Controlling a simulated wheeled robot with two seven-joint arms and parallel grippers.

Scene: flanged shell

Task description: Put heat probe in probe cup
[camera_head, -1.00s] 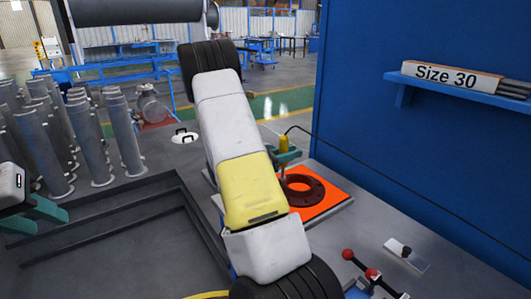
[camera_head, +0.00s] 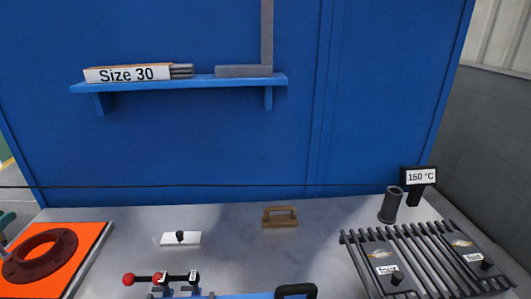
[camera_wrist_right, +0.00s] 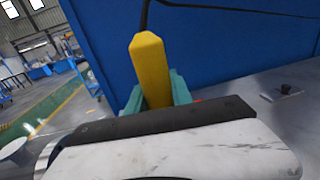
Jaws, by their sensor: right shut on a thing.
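The heat probe (camera_wrist_right: 150,62) shows its yellow handle in the right wrist view, standing up between the teal fingers of my right gripper (camera_wrist_right: 158,92), which is shut on it. In the head view only a teal bit of my right gripper (camera_head: 7,219) shows at the left edge, above the orange plate. The probe's tip is hidden in the wrist view. The probe cup (camera_head: 391,205), a dark grey open cylinder, stands at the right of the bench beside the "150 °C" display (camera_head: 420,178), far from the gripper. My left gripper is out of view.
A dark red flanged ring (camera_head: 62,246) lies on the orange plate (camera_head: 88,236). A slatted rack (camera_head: 352,252) with labelled dark plates is front right. A wooden-handled block (camera_head: 279,217) and white plate (camera_head: 168,239) lie between. A blue shelf (camera_head: 200,84) hangs above. A thin cable crosses the blue wall.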

